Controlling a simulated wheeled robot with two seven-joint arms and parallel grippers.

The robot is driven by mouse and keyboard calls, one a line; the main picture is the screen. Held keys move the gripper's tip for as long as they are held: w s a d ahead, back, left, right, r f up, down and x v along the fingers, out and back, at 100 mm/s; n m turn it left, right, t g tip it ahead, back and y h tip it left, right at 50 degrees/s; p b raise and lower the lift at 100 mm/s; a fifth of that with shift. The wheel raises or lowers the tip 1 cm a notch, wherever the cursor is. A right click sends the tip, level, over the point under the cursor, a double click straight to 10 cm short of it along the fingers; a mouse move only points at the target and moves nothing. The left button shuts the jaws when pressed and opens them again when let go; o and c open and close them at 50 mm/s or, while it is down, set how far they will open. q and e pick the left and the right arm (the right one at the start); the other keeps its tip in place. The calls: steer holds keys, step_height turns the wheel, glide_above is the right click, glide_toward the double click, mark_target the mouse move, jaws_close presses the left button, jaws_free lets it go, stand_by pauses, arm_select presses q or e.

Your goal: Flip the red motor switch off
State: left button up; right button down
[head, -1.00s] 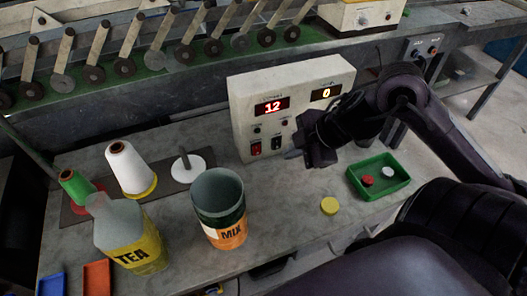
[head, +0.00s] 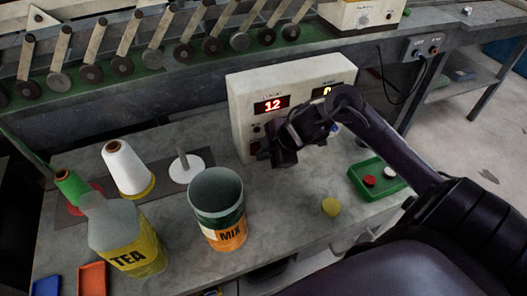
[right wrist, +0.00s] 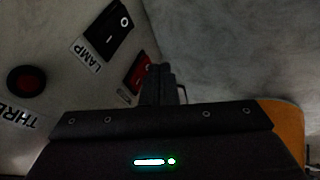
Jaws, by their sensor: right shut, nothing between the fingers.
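The white control box (head: 240,105) stands at the back of the bench, with a lit display reading 12. The red motor switch (right wrist: 139,72) shows in the right wrist view beside a black switch (right wrist: 108,28) labelled LAMP. My right gripper (head: 262,152) is in front of the box's lower left face and hides the switches in the head view. In the right wrist view its fingers (right wrist: 160,75) are shut and empty. Their tips overlap the red switch's edge; I cannot tell whether they touch it. My left gripper is not in view.
A MIX cup (head: 218,205) stands just left of and nearer than the right gripper. A TEA jug (head: 125,240), a white thread cone (head: 125,168) and a spindle disc (head: 190,168) are farther left. A yellow disc (head: 331,207) and a green tray (head: 365,183) lie right.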

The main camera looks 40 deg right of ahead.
steer(key=shift+w, duration=0.15)
steer(key=shift+f+b, duration=0.25)
steer(key=shift+b, duration=0.15)
steer(key=shift+w+d+f+b, duration=0.15)
steer(key=shift+f+b, duration=0.1)
steer(key=shift+b, duration=0.4)
steer(key=shift+r+p, duration=0.45)
steer(key=shift+r, duration=0.1)
